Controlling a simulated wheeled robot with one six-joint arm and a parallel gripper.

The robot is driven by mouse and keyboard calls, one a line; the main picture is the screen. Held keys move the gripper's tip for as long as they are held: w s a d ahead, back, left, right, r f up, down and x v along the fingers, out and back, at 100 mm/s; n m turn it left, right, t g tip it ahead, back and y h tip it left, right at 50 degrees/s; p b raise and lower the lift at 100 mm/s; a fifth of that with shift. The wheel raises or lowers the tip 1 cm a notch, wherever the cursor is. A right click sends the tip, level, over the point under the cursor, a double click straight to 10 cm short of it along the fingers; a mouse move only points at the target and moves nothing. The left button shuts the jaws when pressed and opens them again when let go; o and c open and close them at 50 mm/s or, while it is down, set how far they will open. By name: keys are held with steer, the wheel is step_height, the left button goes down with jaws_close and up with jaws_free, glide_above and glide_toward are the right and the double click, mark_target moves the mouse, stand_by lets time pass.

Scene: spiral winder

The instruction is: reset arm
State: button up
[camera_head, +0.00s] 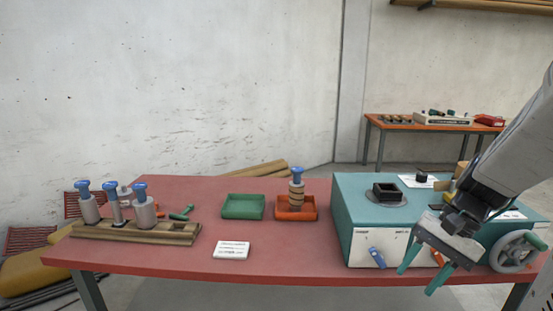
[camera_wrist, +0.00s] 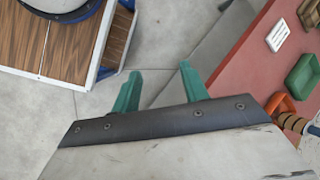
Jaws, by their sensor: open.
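My gripper (camera_head: 418,274) hangs in front of the teal machine (camera_head: 345,215) at the right end of the red table, with its green fingers pointing down and spread apart. In the wrist view the two green fingers (camera_wrist: 158,90) are apart with only grey floor visible between them. Nothing is held. My arm covers part of the machine's top and front.
The red table (camera_head: 300,262) bears a wooden rack (camera_head: 150,236) with blue-topped spindles, a green tray (camera_head: 243,208), an orange tray (camera_head: 296,214) holding a wound piece (camera_head: 296,190), and a white card (camera_head: 231,250). A handwheel (camera_head: 514,252) is right of my gripper. A wooden-topped cart (camera_wrist: 50,48) shows in the wrist view.

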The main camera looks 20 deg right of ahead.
steer(key=s+a+r+n+h, duration=0.2)
steer(key=a+r+n+h, duration=0.1)
steer(key=a+n, duration=0.2)
steer(key=s+a+r+n+h, duration=0.2)
steer(key=a+r+n, duration=0.2)
steer(key=a+n, duration=0.2)
steer(key=shift+s+a+t+h, duration=0.15)
steer(key=shift+a+t+h, duration=0.25)
steer(key=shift+a, duration=0.85)
